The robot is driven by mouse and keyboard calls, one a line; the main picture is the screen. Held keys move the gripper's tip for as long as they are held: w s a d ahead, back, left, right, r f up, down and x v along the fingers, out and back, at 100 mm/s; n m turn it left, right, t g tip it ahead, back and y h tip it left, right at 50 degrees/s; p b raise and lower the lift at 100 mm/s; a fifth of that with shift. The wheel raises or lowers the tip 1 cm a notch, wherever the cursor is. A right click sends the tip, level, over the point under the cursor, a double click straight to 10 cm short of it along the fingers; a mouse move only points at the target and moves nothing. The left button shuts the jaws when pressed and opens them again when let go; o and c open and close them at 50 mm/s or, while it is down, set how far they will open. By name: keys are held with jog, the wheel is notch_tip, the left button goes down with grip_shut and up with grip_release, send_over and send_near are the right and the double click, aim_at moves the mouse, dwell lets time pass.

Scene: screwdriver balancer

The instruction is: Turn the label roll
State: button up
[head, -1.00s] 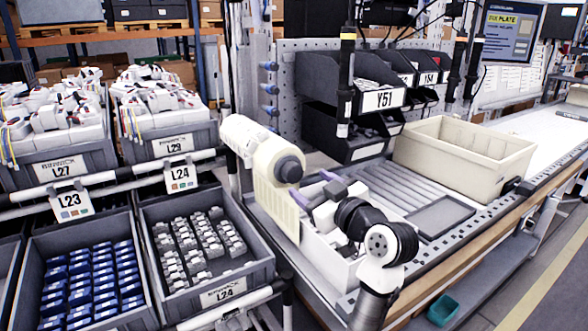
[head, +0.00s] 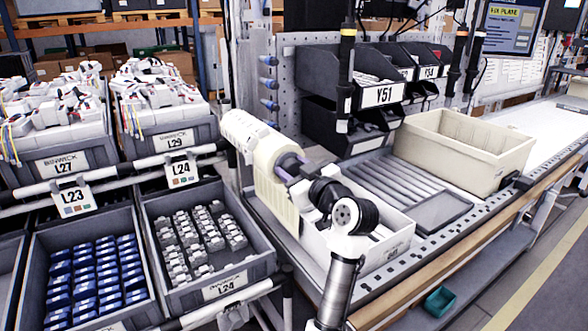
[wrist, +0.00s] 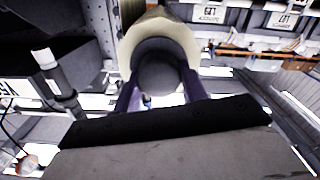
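The label roll (head: 272,162) is a thick cream roll at the left end of the bench, with a loose strip of labels hanging down its front. In the wrist view the cream roll (wrist: 160,32) shows as a ring around a dark round hub (wrist: 160,72). My gripper (head: 288,166) is at the hub end of the roll. Its two purple fingers are apart, one on each side of the hub, in the wrist view (wrist: 160,85). Whether they touch the hub I cannot tell. In the head view the fingers and wrist partly hide the hub.
A white box (head: 390,255) sits under my wrist on the bench. A ridged grey panel (head: 385,182) and a beige bin (head: 465,150) lie to the right. Grey crates of parts (head: 205,275) stand at the left. A hanging screwdriver (head: 345,85) is behind.

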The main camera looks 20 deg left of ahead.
jog(key=c, duration=0.4)
jog(key=shift+c, duration=0.2)
jog(key=shift+m, duration=0.4)
jog(key=shift+d+m+p, duration=0.1)
jog(key=shift+m+p, duration=0.6)
jog(key=shift+m, duration=1)
jog(key=shift+w+m+p, duration=0.15)
jog(key=shift+m+p, duration=0.85)
jog(key=shift+m, duration=1.1)
jog(key=shift+d+m+p, duration=0.1)
jog(key=shift+m+p, duration=1.2)
jog(key=shift+m, duration=0.9)
jog(key=shift+w+f+m+p, duration=0.1)
jog(key=shift+m+p, duration=1.65)
jog(key=shift+m, duration=0.95)
